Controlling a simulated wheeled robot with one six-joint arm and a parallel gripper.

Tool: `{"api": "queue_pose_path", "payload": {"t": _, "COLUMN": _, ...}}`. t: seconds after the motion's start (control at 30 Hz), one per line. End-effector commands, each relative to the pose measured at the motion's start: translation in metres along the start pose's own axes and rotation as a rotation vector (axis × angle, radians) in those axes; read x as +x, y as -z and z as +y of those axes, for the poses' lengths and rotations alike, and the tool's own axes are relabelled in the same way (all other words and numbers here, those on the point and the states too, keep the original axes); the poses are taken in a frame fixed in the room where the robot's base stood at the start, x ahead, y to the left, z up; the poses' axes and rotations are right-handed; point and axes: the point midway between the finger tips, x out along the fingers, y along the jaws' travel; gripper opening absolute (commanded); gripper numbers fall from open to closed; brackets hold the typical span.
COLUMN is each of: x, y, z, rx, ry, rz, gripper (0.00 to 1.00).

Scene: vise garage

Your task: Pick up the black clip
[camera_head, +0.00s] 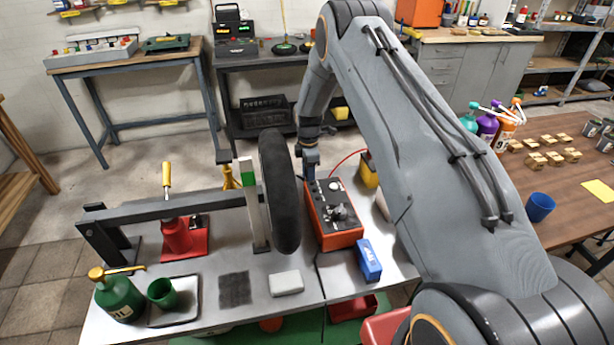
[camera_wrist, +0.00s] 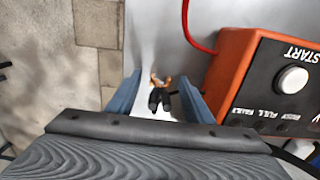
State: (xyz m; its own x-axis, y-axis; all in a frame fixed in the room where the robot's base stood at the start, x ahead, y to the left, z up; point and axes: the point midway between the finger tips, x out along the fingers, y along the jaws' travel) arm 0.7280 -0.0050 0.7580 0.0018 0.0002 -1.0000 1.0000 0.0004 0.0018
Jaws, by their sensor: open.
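The black clip (camera_wrist: 160,98) shows in the wrist view, with black handles and copper-coloured jaws. It lies on the light grey bench top between the two blue fingers of my gripper (camera_wrist: 159,80). The fingers stand apart, one on each side of the clip, with a gap on both sides. In the head view my gripper (camera_head: 310,165) points down at the far edge of the bench, behind the orange box. I cannot make out the clip in the head view.
An orange box with a START button (camera_wrist: 291,80) stands close to the right of my gripper. A red cable (camera_wrist: 197,35) runs to it. A black tyre (camera_head: 279,190) stands upright to the left in the head view. The bench edge (camera_wrist: 123,45) is close on the left.

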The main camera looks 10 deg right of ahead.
Motion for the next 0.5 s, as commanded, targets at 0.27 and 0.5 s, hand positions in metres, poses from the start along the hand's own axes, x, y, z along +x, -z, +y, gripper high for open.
{"api": "queue_pose_path", "payload": {"t": 0.27, "x": 0.0001, "y": -0.0001, "z": -0.0001, "rx": 0.0, "ry": 0.0, "rz": 0.0, "gripper": 0.27}}
{"api": "queue_pose_path", "payload": {"t": 0.5, "x": -0.0002, "y": 0.0, "z": 0.0, "rx": 0.0, "ry": 0.0, "rz": 0.0, "gripper": 0.01}}
